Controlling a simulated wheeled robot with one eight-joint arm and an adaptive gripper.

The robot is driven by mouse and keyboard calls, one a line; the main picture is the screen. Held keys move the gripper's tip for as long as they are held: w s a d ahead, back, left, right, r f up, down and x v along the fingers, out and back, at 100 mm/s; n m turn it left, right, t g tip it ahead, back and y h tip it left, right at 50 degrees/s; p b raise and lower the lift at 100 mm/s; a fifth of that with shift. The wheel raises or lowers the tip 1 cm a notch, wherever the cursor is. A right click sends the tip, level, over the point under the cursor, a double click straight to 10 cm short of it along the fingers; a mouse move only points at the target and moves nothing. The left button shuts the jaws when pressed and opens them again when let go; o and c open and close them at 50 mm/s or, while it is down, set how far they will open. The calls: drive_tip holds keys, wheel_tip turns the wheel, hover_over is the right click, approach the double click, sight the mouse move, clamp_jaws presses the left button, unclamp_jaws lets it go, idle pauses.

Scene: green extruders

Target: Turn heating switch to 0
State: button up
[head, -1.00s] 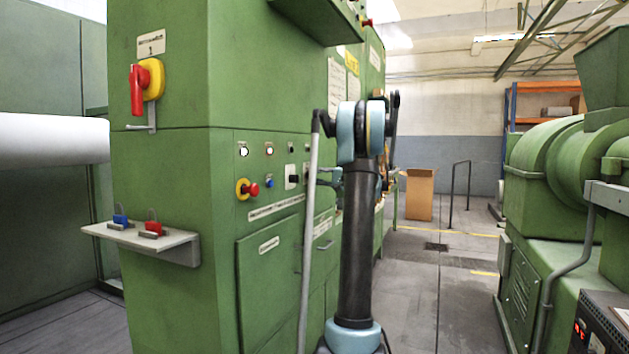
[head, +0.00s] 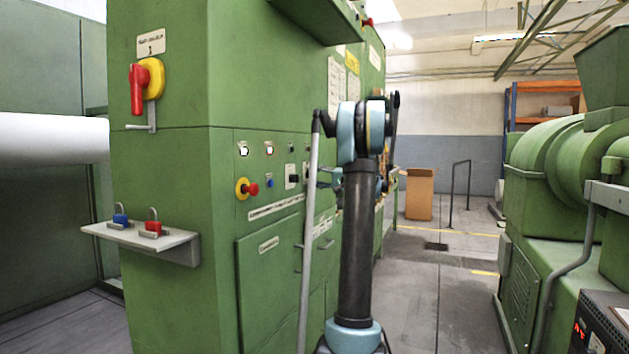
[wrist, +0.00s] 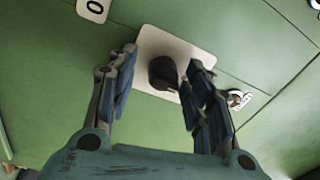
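In the wrist view a black rotary knob (wrist: 163,73) sits on a white square plate (wrist: 150,45) on the green cabinet. My gripper (wrist: 158,85) is open, with one finger on each side of the knob. I see gaps between the fingers and the knob; depth is hard to tell. In the head view the control panel on the cabinet shows a black switch on a white plate (head: 292,171); I cannot tell if it is the same one.
A red button on a yellow base (head: 243,188) and a blue button (head: 270,183) are on the same panel. A red handle (head: 137,90) and a shelf with padlocks (head: 180,241) are to the left. Green machinery (head: 550,185) stands right, with open floor between.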

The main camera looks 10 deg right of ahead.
drive_tip(key=shift+d+r, duration=0.1)
drive_tip(key=v, duration=1.1)
drive_tip(key=shift+s+d, duration=0.2)
drive_tip(key=shift+d, duration=0.15)
